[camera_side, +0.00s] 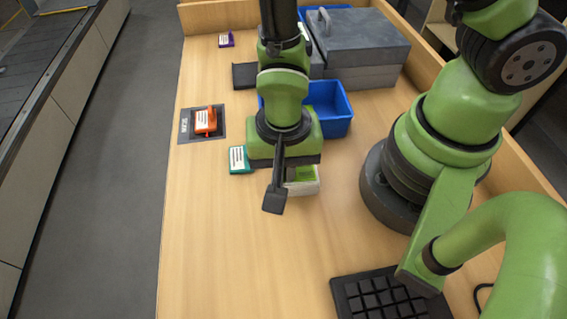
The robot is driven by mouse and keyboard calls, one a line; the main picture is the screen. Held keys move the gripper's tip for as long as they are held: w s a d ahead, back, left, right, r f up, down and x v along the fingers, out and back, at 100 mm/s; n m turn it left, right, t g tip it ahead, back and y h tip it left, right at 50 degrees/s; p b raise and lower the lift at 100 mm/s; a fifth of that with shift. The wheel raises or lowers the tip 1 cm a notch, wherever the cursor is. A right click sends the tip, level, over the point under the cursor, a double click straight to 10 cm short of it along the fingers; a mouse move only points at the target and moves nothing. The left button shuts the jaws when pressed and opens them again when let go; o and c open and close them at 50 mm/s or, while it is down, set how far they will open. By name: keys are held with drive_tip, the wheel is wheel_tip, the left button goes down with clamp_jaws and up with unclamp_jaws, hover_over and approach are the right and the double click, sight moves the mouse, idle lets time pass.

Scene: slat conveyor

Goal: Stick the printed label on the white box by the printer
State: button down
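My gripper (275,199) hangs over the middle of the table, with one dark finger in plain sight. The other finger is hidden, so I cannot tell whether it is open or shut, or whether it holds anything. A small white box-like object (304,188) with a green top stands right behind and beside the finger, partly covered by my gripper. I cannot tell whether it is the white box or the printer. I cannot make out a separate printed label.
A teal tag (238,160) lies left of my gripper. An orange tag (206,122) lies on a dark scan pad (186,130), a purple one (226,40) farther back. A blue bin (338,122), grey case (362,45) and black keypad (385,296) surround clear front-left table.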

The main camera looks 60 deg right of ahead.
drive_tip(key=c, duration=0.8)
unclamp_jaws()
drive_tip(key=shift+c, duration=0.2)
drive_tip(key=shift+r, duration=0.1)
drive_tip(key=shift+r, duration=3.4)
